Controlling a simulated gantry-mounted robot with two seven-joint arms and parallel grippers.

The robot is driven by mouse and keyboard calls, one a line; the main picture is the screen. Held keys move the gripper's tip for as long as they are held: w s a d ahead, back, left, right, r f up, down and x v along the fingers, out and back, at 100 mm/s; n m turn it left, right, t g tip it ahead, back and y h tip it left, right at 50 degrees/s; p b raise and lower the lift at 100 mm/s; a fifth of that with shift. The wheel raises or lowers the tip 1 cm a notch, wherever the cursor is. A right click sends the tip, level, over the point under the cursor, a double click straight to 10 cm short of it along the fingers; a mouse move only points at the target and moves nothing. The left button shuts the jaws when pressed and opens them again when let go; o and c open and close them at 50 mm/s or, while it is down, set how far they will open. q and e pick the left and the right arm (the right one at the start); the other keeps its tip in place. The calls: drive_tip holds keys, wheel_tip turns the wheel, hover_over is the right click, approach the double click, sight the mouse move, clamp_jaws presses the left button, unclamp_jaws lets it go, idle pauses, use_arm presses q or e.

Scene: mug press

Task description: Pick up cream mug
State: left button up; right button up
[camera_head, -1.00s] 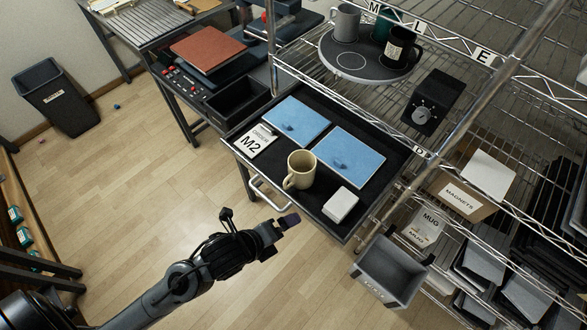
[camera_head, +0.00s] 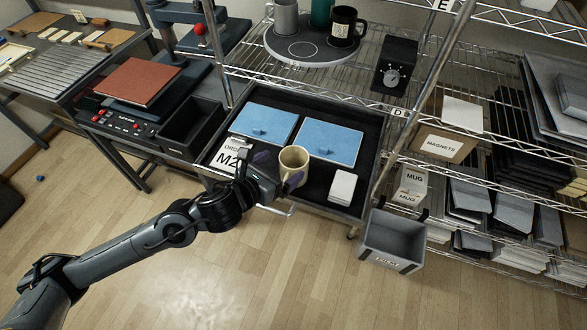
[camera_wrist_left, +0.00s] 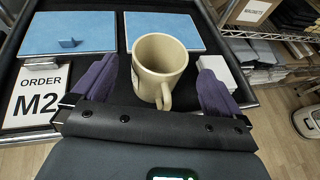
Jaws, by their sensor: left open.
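The cream mug (camera_head: 293,163) stands upright in the open black drawer tray (camera_head: 313,193), in front of the blue panels. In the left wrist view the mug (camera_wrist_left: 158,58) is between the two purple fingers, its handle turned toward my palm. My left gripper (camera_head: 278,170) is open and reaches over the tray's front edge around the mug. My right gripper is not in view.
Two blue panels (camera_head: 330,143) lie behind the mug. A grey bin (camera_head: 393,240) hangs at the front right. A wire shelf with a round tray (camera_head: 311,50) of mugs is above.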

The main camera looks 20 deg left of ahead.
sight(302, 152)
use_arm(q)
drive_tip(key=shift+x, duration=0.8)
drive_tip(key=p+x, duration=0.2)
drive_tip(key=x, duration=0.1)
drive_tip(key=shift+w+d+f, duration=0.1)
drive_tip(key=shift+w+d, duration=0.05)
drive_tip(key=shift+w, duration=0.1)
drive_tip(key=shift+w+d+f, duration=0.1)
drive_tip(key=shift+w+f, duration=0.25)
drive_tip(key=shift+w, duration=0.2)
drive_tip(key=c, duration=0.4)
drive_tip(key=shift+r, duration=0.1)
drive_tip(key=c, duration=1.1)
